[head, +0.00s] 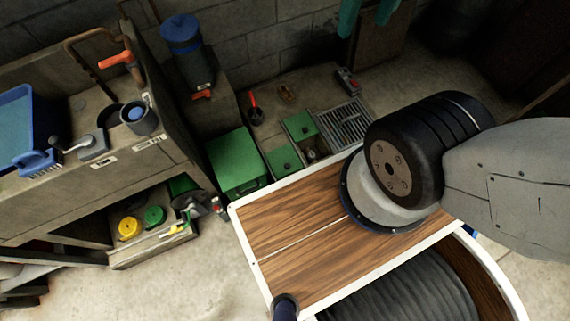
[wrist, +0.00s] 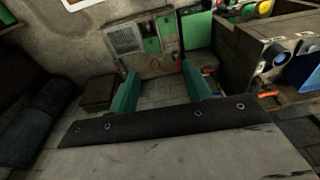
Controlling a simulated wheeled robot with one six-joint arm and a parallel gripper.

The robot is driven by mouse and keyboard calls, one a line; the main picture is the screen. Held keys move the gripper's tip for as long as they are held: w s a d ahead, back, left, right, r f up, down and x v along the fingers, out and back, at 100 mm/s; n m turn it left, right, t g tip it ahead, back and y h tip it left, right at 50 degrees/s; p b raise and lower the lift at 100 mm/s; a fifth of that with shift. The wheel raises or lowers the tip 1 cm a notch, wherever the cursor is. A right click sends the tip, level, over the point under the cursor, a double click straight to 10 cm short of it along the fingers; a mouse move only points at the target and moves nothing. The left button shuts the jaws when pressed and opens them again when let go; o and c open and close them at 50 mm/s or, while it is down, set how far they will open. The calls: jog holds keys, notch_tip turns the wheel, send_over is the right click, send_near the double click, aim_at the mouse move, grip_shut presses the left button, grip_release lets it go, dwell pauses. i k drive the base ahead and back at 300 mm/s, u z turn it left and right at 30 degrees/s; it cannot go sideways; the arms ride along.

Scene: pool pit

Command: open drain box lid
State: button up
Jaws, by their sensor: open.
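Two small green lids, one farther (head: 300,125) and one nearer (head: 283,161), lie on the floor beside the metal grate (head: 343,122). Each has a small knob. A larger green box (head: 235,160) stands left of them, its top closed. I cannot tell for certain which is the drain box lid. In the wrist view, the farther small lid (wrist: 151,45) and the grate (wrist: 125,38) show beyond my fingers. My gripper (wrist: 160,69) has two teal fingers spread apart with nothing between them. The fingers (head: 365,27) show at the top of the head view, by the back wall, away from the lids.
A red-and-grey device (head: 347,80) sits behind the grate. A dark cup with a red handle (head: 255,110) stands near the lids. A bench (head: 100,165) with tools and a blue tub (head: 28,125) is at left. A blue-lidded canister (head: 186,55) stands behind it.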

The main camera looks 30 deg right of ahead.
aim_at(283, 162)
jog(key=z, duration=1.6)
jog(key=k, duration=0.9)
jog(key=u, duration=1.55)
jog(key=i, duration=0.5)
